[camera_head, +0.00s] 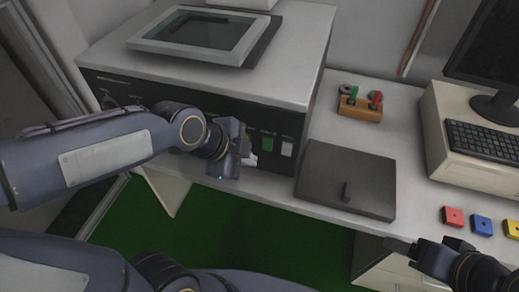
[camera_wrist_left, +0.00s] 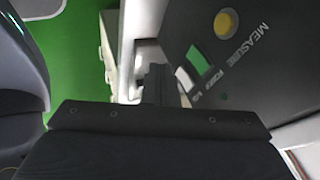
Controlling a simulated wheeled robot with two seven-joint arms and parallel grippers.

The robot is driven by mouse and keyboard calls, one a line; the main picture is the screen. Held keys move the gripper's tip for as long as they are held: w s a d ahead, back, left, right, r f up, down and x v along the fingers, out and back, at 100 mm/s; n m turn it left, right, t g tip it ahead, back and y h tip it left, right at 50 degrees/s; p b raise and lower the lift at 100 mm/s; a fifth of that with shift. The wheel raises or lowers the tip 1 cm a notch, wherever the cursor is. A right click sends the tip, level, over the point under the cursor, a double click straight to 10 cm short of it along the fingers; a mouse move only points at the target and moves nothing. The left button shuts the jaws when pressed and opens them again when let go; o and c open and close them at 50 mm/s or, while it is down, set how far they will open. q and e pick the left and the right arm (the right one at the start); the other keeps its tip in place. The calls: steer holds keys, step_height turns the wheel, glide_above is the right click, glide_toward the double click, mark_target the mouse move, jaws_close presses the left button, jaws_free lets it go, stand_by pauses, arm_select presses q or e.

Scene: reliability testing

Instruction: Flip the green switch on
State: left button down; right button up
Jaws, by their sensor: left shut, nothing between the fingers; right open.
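The green switch (camera_head: 267,144) sits on the black front panel of a large grey machine (camera_head: 240,105). In the left wrist view a green patch (camera_wrist_left: 184,79) shows on the panel, just right of the fingers. My left gripper (camera_head: 250,160) is shut and empty, close to the panel, left of and slightly below the green switch. Its fingers (camera_wrist_left: 156,85) point along the panel in the left wrist view; I cannot tell if they touch it. My right gripper (camera_head: 398,250) is open and empty at the lower right.
A dark flat box (camera_head: 335,180) with a small upright handle lies right of the machine. A wooden block with coloured pegs (camera_head: 360,107) stands behind it. Red, blue and yellow blocks (camera_head: 481,225) lie at the right edge near the keyboard (camera_head: 490,142). A yellow button (camera_wrist_left: 225,23) is on the panel.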

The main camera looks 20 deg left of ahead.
mark_target(267, 144)
arm_select(q)
steer(key=w+d+f, duration=0.1)
steer(key=w+f, duration=0.1)
steer(key=w, duration=0.3)
steer(key=shift+f, duration=0.4)
steer(key=shift+d, duration=0.1)
steer(key=shift+w+t+b, duration=0.3)
steer(key=shift+b, duration=0.45)
